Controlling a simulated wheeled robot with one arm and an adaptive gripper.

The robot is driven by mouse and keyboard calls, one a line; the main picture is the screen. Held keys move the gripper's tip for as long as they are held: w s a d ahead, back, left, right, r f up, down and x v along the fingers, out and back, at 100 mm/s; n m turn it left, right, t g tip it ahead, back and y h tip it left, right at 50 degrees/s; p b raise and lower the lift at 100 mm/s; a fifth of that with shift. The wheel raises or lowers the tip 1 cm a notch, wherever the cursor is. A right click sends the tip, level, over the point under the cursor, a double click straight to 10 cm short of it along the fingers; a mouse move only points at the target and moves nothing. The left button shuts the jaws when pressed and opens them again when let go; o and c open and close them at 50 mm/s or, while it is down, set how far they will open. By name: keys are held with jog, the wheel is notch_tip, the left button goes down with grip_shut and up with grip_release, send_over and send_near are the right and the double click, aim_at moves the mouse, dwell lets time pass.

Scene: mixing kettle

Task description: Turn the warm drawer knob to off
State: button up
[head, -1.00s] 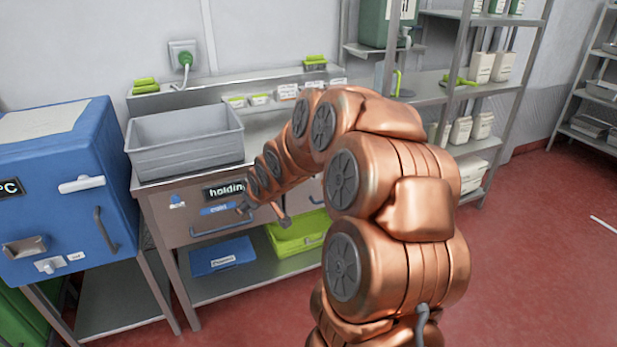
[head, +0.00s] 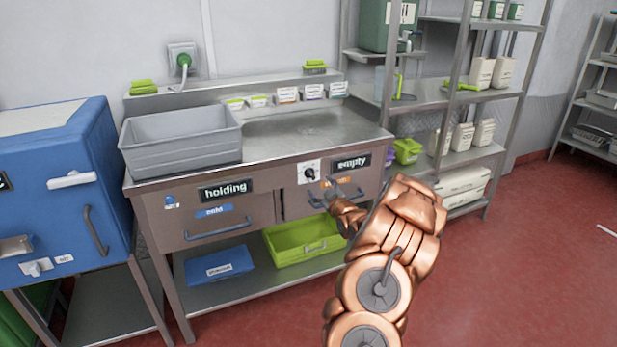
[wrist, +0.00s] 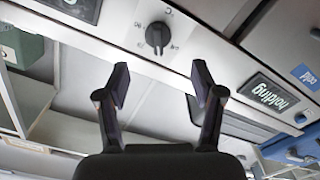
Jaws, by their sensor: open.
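The black knob (head: 310,173) sits on a white plate on the counter's front, between the drawer signed "holding" and the drawer (head: 358,190) signed "empty", which has an orange label. In the wrist view, which is upside down, the knob (wrist: 157,36) lies ahead of the fingers, roughly centred between them. My gripper (wrist: 158,82) is open and empty, with a gap between the fingertips and the knob. In the head view my gripper (head: 330,187) is in front of the "empty" drawer, just right of and below the knob.
The "holding" drawer (head: 217,215) with a blue "cold" label is on the left. A grey tub (head: 182,142) stands on the counter (head: 300,128). A green bin (head: 300,238) and blue box (head: 220,264) lie on the lower shelf. A blue cabinet (head: 60,190) stands far left; red floor is free at right.

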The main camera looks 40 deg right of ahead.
aim_at(313, 177)
jog(key=shift+p+x, duration=0.5)
jog(key=shift+x, duration=1.1)
jog(key=shift+d+x, duration=0.25)
jog(key=shift+x, duration=1.4)
jog(key=shift+f, duration=0.15)
jog(key=shift+w+d, duration=0.15)
jog(key=shift+w, duration=0.3)
grip_shut()
